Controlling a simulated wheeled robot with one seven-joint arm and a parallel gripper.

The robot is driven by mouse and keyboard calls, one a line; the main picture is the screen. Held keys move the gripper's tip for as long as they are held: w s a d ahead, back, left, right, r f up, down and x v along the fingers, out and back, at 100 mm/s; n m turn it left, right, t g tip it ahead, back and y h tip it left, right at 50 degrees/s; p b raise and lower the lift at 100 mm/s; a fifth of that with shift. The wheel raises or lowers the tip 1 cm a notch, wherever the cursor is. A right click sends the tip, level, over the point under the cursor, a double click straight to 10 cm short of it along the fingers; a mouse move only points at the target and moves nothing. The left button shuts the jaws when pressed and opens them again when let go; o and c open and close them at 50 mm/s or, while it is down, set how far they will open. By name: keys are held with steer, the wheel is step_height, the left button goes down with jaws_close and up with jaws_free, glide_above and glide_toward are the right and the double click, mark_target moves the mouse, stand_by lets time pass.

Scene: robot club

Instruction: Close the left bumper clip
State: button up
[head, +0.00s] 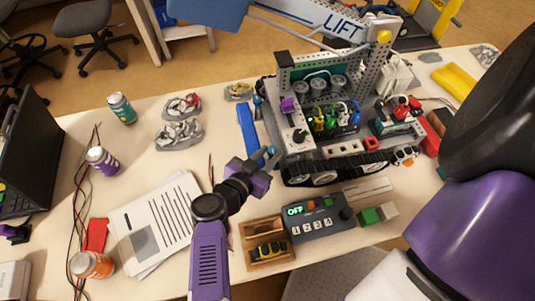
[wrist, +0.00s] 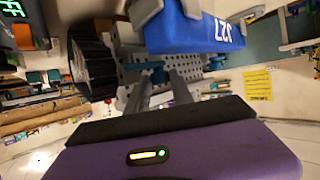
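A tracked robot (head: 320,150) stands on the table with a blue bumper bar (head: 247,127) along its left side. In the wrist view the blue bumper (wrist: 215,32) carries white characters, and a grey bracket (wrist: 146,10) meets its left end. A small teal-blue part (wrist: 148,72), perhaps the clip, shows below the bumper against the perforated grey frame. Whether it is latched cannot be told. My gripper (head: 268,160) is at the robot's front left corner. In the wrist view its two grey fingers (wrist: 161,78) stand apart, their tips near the teal-blue part; contact is unclear.
A black track (wrist: 92,65) is close left of my fingers. In front of the robot are a control box (head: 318,217) reading OFF and a wooden tray (head: 247,233). Papers (head: 155,222), cans and cables lie to the left. The table between bumper and papers is mostly clear.

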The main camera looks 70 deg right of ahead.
jaws_close()
